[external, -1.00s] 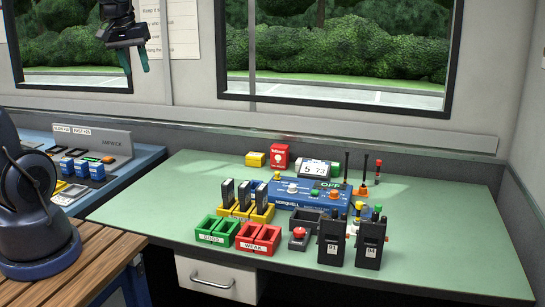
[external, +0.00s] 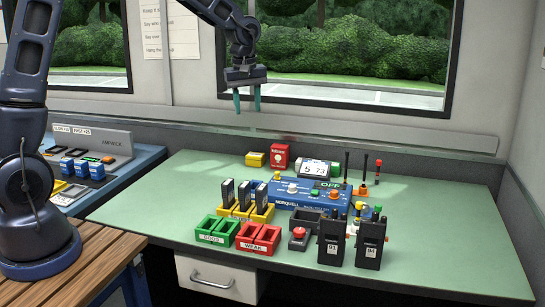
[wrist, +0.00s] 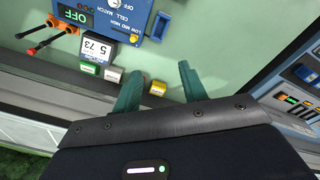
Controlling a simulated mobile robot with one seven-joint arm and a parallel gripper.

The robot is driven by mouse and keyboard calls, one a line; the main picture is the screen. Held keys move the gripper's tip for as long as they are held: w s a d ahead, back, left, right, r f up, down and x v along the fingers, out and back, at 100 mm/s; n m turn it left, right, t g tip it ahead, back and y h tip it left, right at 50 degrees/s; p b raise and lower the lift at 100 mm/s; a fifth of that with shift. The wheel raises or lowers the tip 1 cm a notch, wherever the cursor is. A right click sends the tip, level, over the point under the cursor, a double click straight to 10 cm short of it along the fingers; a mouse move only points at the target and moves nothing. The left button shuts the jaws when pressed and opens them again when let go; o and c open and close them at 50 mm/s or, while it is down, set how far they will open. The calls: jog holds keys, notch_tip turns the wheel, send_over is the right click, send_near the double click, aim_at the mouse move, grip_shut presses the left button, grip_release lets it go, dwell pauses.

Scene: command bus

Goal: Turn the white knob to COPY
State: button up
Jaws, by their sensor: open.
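The white knob (external: 292,188) is on the top face of the blue NORQUELL unit (external: 283,200) on the green table. In the wrist view the knob (wrist: 115,3) is at the top edge, partly cut off, on the blue panel (wrist: 131,22). A screen on the unit reads OFF (external: 326,185). No COPY marking is legible. My gripper (external: 247,104) is open and empty, pointing down, high above the back of the table and clear of the unit. Its two green fingers show in the wrist view (wrist: 160,74).
Yellow (external: 236,213), green (external: 211,232) and red (external: 258,238) holders stand in front and to the left of the unit. Two black radios (external: 333,242) and a red button (external: 299,234) stand in front. A red box (external: 279,157) and thin antennas (external: 346,165) stand behind. The table's right side is clear.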

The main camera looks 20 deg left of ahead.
jog(key=n+g, duration=0.1)
jog(key=n, duration=0.1)
send_over(292, 185)
notch_tip(292, 185, down, 11)
notch_tip(292, 185, down, 11)
jog(key=shift+d+f, duration=0.1)
jog(key=shift+c, duration=0.2)
grip_shut()
